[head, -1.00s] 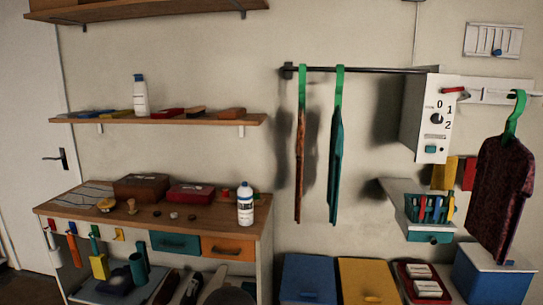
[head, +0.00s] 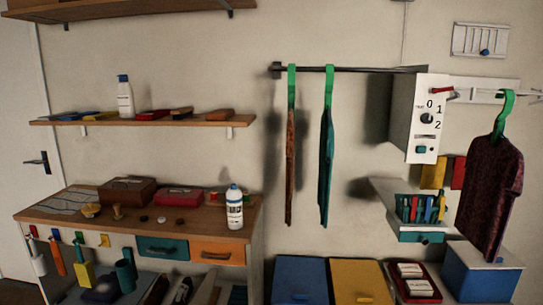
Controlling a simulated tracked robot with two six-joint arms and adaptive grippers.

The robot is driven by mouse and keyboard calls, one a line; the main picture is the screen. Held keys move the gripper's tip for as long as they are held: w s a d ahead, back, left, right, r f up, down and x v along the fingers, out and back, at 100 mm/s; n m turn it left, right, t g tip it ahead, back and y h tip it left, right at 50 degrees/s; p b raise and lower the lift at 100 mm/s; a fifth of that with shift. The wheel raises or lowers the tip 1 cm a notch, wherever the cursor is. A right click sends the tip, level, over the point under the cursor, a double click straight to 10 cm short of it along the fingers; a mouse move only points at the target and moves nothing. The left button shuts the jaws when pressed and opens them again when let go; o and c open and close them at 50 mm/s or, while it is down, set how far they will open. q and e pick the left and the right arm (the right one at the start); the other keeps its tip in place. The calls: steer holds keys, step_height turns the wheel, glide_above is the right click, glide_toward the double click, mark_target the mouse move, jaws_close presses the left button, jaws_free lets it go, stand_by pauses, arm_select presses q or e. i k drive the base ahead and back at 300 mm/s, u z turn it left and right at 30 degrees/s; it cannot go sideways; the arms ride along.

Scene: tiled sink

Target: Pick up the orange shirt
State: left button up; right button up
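An orange-brown shirt (head: 290,165) hangs edge-on from a green hanger (head: 292,85) near the left end of the dark rail. A teal shirt (head: 326,160) hangs edge-on from another green hanger just right of it, apart from it. A dark maroon shirt (head: 490,190) hangs on a green hanger from the white hook board at the right, turned more toward me. Neither of my grippers shows in the head view.
The dark rail (head: 345,69) runs to a white dial box (head: 427,118). Below stand a blue bin (head: 299,282) and a yellow bin (head: 360,283). A wooden workbench (head: 170,232) with a white bottle (head: 234,208) is at left, under a shelf (head: 150,121). Wall around the hanging shirts is clear.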

mark_target(290, 135)
steer(key=u, duration=0.05)
steer(key=i, duration=0.85)
